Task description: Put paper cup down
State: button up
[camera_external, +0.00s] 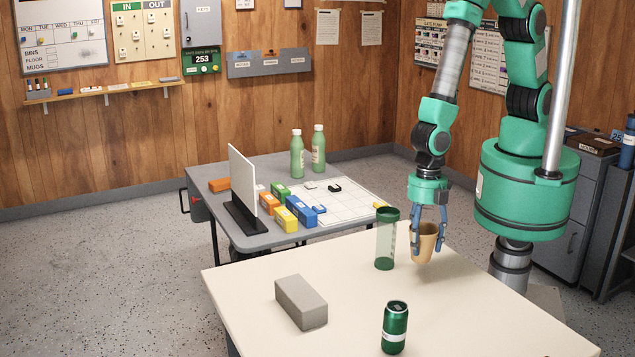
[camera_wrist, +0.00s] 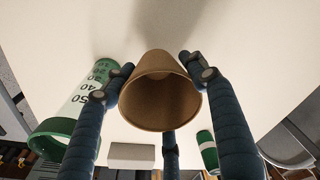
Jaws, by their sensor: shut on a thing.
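The paper cup (camera_external: 422,245) is tan and upright, above or on the right part of the cream table (camera_external: 480,300). My gripper (camera_external: 428,242) points down and is shut on the cup, with blue fingers around its sides. In the wrist view the cup (camera_wrist: 160,95) sits between the fingers, its open mouth facing the camera and its inside looking empty. Whether the cup's base touches the tabletop cannot be told for sure; a soft shadow lies on the table beyond it.
A clear, green-rimmed measuring cylinder (camera_external: 386,240) stands close left of the cup. A green can (camera_external: 395,328) stands at the table's front, and a grey block (camera_external: 301,302) lies to the left. The table's right side is clear. A grey desk (camera_external: 215,180) with bottles and blocks stands behind.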

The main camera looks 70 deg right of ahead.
jog(key=shift+w+a, duration=0.1)
jog(key=shift+a, duration=0.05)
jog(key=w+a, duration=0.3)
jog(key=a, duration=0.1)
jog(key=w+a+f, duration=0.1)
jog(key=w+a, duration=0.1)
jog(key=a, duration=0.2)
jog(key=w+a+b, duration=0.1)
jog(key=w+a, duration=0.2)
jog(key=a, duration=0.2)
jog(key=shift+w+f, duration=0.2)
jog(key=shift+w, duration=0.15)
jog(key=shift+f, duration=0.1)
jog(key=shift+f+b, duration=0.4)
jog(key=shift+f, duration=1.3)
jog(key=shift+f, duration=0.1)
jog(key=o, duration=0.8)
notch_tip(320, 180, up, 12)
jog(key=p, duration=0.1)
jog(key=shift+d+p, duration=0.4)
jog(key=shift+d, duration=0.05)
